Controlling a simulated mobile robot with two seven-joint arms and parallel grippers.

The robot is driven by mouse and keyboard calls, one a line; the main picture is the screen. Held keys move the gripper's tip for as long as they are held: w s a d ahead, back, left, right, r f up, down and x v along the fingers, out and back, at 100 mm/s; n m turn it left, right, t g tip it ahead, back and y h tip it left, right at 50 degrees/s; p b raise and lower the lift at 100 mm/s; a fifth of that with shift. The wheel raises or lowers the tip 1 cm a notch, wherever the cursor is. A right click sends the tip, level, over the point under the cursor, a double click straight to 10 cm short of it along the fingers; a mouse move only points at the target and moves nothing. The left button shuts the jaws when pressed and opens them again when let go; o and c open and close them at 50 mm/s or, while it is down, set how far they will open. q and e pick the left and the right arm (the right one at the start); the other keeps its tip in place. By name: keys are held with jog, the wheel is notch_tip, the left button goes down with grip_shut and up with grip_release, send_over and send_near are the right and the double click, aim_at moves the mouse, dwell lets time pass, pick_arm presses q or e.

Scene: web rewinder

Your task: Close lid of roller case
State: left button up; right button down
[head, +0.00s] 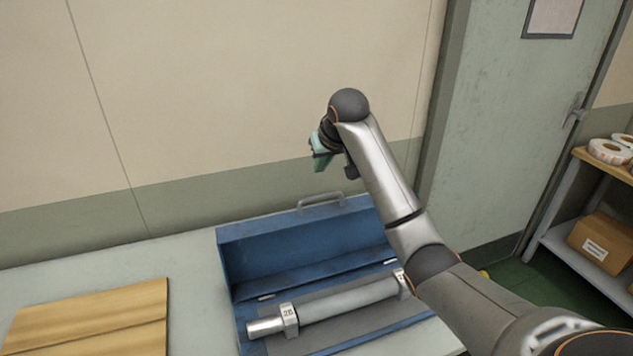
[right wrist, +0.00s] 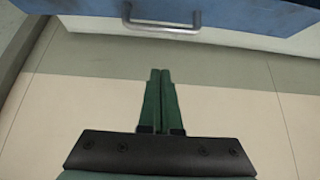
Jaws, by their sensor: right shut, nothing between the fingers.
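The blue roller case (head: 233,285) sits on the table with its lid (head: 300,237) open, standing up at the back. A metal handle (head: 322,202) is on the lid's upper edge. A roller with end collars, one marked 26 (head: 288,318), lies inside the case. My right gripper (head: 321,168) is shut and empty, above the handle in the head view and apart from it. In the right wrist view the shut green fingers (right wrist: 160,72) point toward the handle (right wrist: 162,22) and the blue lid (right wrist: 240,14), with a gap between. My left gripper is not in view.
A wooden board (head: 90,318) lies on the grey table (head: 195,262) left of the case. The wall (head: 250,90) rises behind the table. A shelf (head: 590,245) with a cardboard box (head: 603,245) and tape rolls (head: 610,150) stands at the right, by a door (head: 510,120).

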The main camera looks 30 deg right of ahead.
send_over(319, 208)
jog(key=w, duration=0.4)
notch_tip(319, 208, down, 8)
jog(key=shift+s+r+p, duration=0.2)
jog(key=shift+s+p, duration=0.8)
jog(key=shift+s, duration=1.05)
